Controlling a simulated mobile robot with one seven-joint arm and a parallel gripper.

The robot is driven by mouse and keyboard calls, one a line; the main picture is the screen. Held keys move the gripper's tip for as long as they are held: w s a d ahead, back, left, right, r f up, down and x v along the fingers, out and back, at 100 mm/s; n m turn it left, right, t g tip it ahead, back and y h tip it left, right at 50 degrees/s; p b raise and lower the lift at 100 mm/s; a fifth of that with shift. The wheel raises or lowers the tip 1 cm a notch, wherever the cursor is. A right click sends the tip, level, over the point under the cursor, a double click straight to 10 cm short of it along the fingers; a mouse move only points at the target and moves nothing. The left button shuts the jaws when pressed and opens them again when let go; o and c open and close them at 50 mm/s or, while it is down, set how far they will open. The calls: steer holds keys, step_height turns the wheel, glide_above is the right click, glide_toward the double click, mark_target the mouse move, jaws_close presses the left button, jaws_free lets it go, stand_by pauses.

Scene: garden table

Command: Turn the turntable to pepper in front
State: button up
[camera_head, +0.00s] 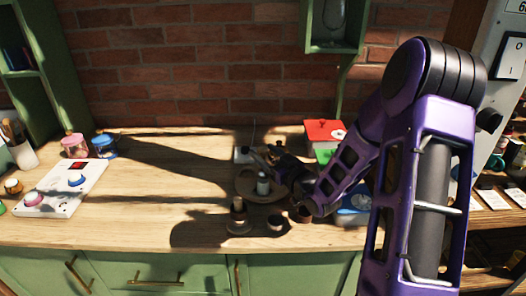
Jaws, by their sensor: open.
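The turntable (245,188) is a round wooden disc on the worktop, right of the picture's centre line. A small jar with a pale body and dark top (263,186) stands on it. My gripper (268,155) is above the back part of the disc, open and dark, and seems to hold nothing. My wrist and forearm hide the turntable's right side. Which item is the pepper is too small to tell. A small bottle with a tan top (238,210) and a small dark cup (276,222) stand in front of the disc.
A red box (325,133) and a blue container (354,208) are at the right, partly behind my arm. A white panel with coloured knobs (62,188) lies at the left, near pink (75,146) and blue (104,146) jars. The worktop's left middle (150,185) is clear.

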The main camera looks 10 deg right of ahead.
steer(key=shift+w+a, duration=0.25)
steer(key=shift+w, duration=0.35)
jaws_close()
stand_by(1.1)
